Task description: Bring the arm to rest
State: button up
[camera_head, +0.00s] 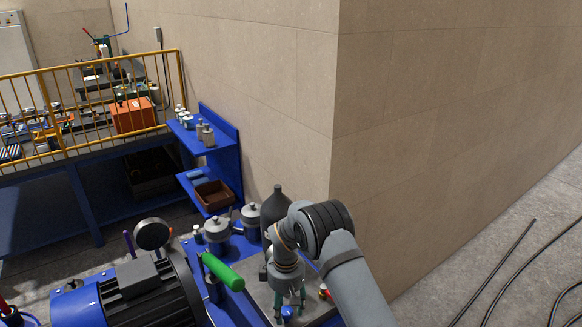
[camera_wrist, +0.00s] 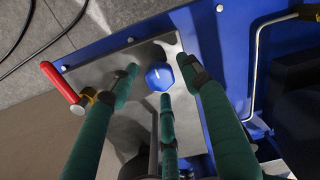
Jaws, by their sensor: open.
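My gripper (camera_head: 289,303) hangs down low at the right end of the blue machine, at the end of my grey arm. In the wrist view its green fingers (camera_wrist: 158,88) are spread apart and empty. A blue knob (camera_wrist: 160,77) on a grey metal plate (camera_wrist: 100,62) shows between the fingertips. I cannot tell whether any finger touches it. The knob also shows in the head view (camera_head: 287,312), partly hidden by the fingers.
A red-handled valve (camera_wrist: 62,85) sits at the plate's edge. A green handle (camera_head: 222,271), a dark bottle (camera_head: 274,208) and a motor (camera_head: 150,290) stand close to my arm. A tan wall corner (camera_head: 335,110) rises behind. Cables lie on the open floor (camera_head: 490,240) at right.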

jog(key=shift+r+b, duration=0.3)
jog(key=shift+r, duration=0.85)
